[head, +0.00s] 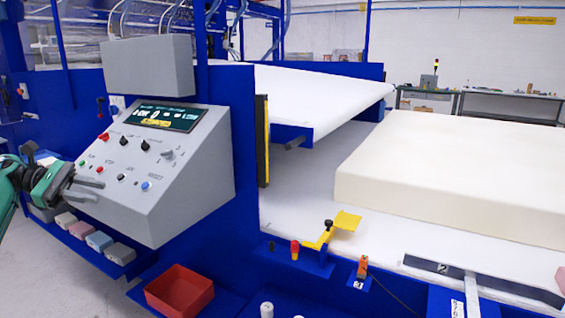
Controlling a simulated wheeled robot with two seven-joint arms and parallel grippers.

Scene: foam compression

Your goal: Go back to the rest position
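My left gripper (88,190) is at the left edge, in front of the lower left part of the grey control panel (190,190). Its dark fingers are spread apart with nothing visible between them. The panel carries a dark display (165,116), dark knobs, and red, green and blue buttons. I cannot tell whether a finger touches the panel. My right gripper is not in view. A large white foam block (450,170) lies on the white bed of the blue machine, at the right.
A shelf with several small foam pieces (80,230) sits below the panel. A red bin (180,291) stands on a blue ledge. A yellow bracket (330,230) and an orange switch (362,266) are on the machine's front edge. Grey floor (50,285) is clear at lower left.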

